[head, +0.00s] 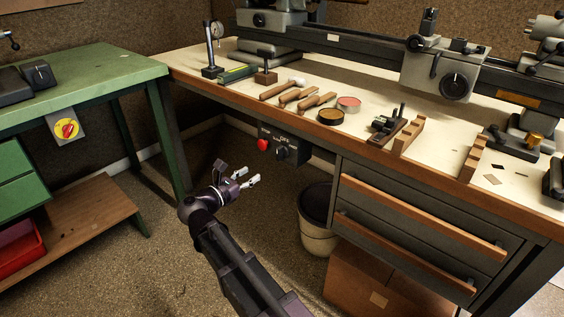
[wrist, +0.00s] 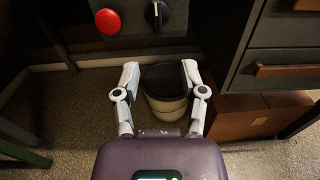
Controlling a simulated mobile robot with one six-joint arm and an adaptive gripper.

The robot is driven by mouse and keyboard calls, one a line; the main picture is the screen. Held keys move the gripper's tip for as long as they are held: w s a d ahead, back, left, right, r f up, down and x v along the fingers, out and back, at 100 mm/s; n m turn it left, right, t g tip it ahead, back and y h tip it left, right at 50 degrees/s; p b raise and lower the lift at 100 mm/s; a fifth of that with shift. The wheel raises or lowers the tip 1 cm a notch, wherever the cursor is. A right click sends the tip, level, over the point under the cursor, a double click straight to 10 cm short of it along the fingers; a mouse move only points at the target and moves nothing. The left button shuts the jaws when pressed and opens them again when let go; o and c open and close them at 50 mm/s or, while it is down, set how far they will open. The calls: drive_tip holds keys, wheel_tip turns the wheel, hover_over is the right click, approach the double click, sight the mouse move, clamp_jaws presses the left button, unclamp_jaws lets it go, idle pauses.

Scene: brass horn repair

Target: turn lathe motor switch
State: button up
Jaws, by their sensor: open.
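The lathe motor switch is a black rotary knob (head: 281,153) on a dark panel under the front edge of the lathe bench. A red round button (head: 263,144) sits just left of it. In the wrist view the knob (wrist: 157,14) is at the top centre, with its handle near upright, and the red button (wrist: 108,21) is to its left. My gripper (head: 249,177) is open and empty, below and in front of the panel, apart from the knob. In the wrist view its two fingers (wrist: 164,82) are spread wide, below the knob in the picture.
The lathe bench (head: 182,76) carries hand tools, tins and wooden blocks. Drawers (head: 420,217) with wooden handles are right of the panel. A bin (head: 317,236) and a cardboard box (head: 365,283) stand below. A green bench (head: 100,75) with a red-yellow switch (head: 67,129) is at left.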

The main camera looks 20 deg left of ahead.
sight(277, 156)
drive_tip(key=shift+s+a, duration=0.1)
drive_tip(key=shift+a, duration=0.15)
idle(0.3)
drive_tip(key=shift+x, duration=6.95)
clamp_jaws()
